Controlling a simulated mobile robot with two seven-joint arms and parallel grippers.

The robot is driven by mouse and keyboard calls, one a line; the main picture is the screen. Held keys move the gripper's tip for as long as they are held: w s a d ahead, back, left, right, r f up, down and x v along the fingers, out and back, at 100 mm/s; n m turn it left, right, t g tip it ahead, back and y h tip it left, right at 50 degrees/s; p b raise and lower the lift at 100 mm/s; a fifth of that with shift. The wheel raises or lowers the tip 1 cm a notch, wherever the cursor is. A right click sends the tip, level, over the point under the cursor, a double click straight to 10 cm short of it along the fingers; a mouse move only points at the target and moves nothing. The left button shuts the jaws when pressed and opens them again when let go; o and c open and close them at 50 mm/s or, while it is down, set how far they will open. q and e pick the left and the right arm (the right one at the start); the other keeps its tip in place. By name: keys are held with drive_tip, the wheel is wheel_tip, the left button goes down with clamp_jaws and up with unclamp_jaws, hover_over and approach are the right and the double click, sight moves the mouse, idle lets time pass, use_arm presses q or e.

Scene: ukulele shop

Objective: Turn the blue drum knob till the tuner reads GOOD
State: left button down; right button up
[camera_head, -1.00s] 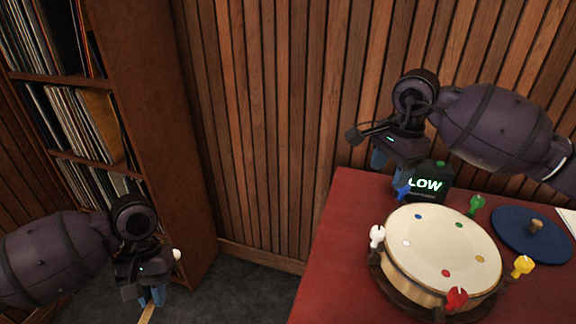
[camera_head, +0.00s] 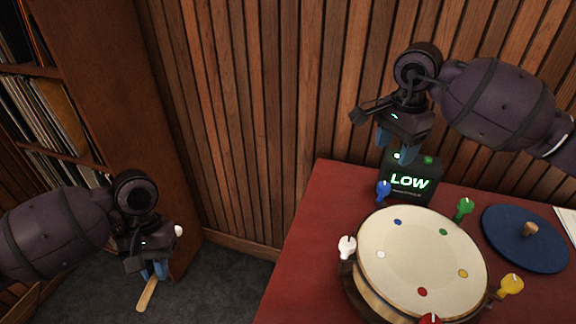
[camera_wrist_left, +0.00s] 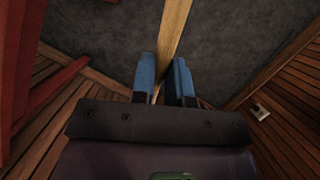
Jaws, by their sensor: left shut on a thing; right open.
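The round drum (camera_head: 420,262) with a cream skin sits on the red table, with coloured dots and knobs around its rim. The blue knob (camera_head: 383,190) stands upright at its back left, in front of the black tuner (camera_head: 412,180), whose green display reads LOW. My left gripper (camera_head: 156,272) is shut on a wooden stick (camera_head: 148,295) over the floor, left of the table; the stick also shows in the left wrist view (camera_wrist_left: 174,30).
White (camera_head: 346,247), green (camera_head: 465,208), yellow (camera_head: 510,285) and red knobs ring the drum. A blue disc with a wooden handle (camera_head: 525,238) lies to the right. A record shelf (camera_head: 110,110) stands left. The table's left front area is clear.

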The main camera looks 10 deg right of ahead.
sight(385, 185)
drive_tip(key=f, duration=0.8)
drive_tip(key=f+b, duration=0.1)
drive_tip(key=f, duration=0.3)
drive_tip(key=shift+w+d, duration=0.3)
drive_tip(key=shift+d, duration=0.05)
use_arm(q)
drive_tip(key=shift+w+d+f, duration=0.15)
drive_tip(key=shift+d+f, duration=0.05)
drive_tip(key=shift+f, duration=0.3)
drive_tip(key=shift+w+d+f, duration=0.1)
drive_tip(key=shift+d+f, duration=0.1)
drive_tip(key=shift+f, duration=0.3)
use_arm(e)
drive_tip(key=c, duration=0.9)
use_arm(q)
drive_tip(key=shift+r, duration=0.2)
use_arm(e)
drive_tip(key=shift+r+m, duration=0.1)
drive_tip(key=shift+m, duration=0.2)
